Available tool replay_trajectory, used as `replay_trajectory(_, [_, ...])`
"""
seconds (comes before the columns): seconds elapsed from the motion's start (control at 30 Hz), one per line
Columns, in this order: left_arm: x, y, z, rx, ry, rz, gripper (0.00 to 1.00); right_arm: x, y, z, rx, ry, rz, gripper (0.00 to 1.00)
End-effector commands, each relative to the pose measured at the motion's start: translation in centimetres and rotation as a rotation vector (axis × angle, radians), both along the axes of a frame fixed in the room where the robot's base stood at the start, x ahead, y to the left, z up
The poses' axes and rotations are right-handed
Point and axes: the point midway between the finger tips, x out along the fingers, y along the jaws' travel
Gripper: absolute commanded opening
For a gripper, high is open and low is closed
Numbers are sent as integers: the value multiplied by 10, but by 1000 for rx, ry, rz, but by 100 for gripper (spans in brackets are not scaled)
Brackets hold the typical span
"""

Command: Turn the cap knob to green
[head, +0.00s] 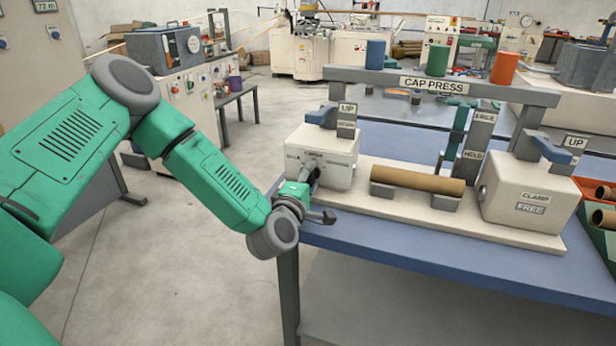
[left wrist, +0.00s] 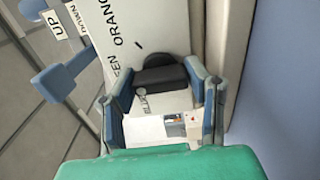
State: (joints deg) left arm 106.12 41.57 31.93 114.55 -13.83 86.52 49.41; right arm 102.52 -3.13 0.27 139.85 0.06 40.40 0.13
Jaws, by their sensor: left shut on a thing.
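The cap knob (left wrist: 160,78) is a black bar-shaped knob on the white front of the left block (head: 322,150). In the left wrist view it sits between the two fingers of my left gripper (left wrist: 162,100), which is shut on it. In the head view my left gripper (head: 308,190) is at that block's left front face, and the knob is mostly hidden. The wrist view shows the labels ORANGE (left wrist: 120,28) and part of GREEN (left wrist: 122,78) around the knob; a third label is partly covered. I cannot tell exactly which label the knob points to.
A brown tube (head: 417,180) lies on grey cradles between the left block and the right clamp block (head: 530,192). Blue, green and orange caps stand on the CAP PRESS beam (head: 440,84). A blue lever (head: 322,115) is above the left block. The bench's front edge (head: 420,262) is clear.

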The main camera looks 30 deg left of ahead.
Motion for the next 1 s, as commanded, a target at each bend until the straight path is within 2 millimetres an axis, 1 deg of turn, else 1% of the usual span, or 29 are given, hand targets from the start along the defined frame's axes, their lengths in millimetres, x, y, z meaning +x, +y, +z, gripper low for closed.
replay_trajectory(0.03, [-1, -7, -2, 8, 11, -17, 14, 0, 0, 0, 0, 0, 0, 40])
replay_trajectory(0.57, [-2, -6, -5, 28, 21, -16, 14, 0, 0, 1, 0, 0, 0, 40])
replay_trajectory(0.6, [-2, -6, -6, 28, 22, -17, 54, 0, 0, 1, 0, 0, 0, 40])
replay_trajectory(0.63, [-2, -6, -6, 28, 22, -16, 64, 0, 0, 1, 0, 0, 0, 40])
replay_trajectory(1.0, [-1, 2, -6, 23, 18, -7, 64, -1, 0, 1, 0, -1, 0, 40])
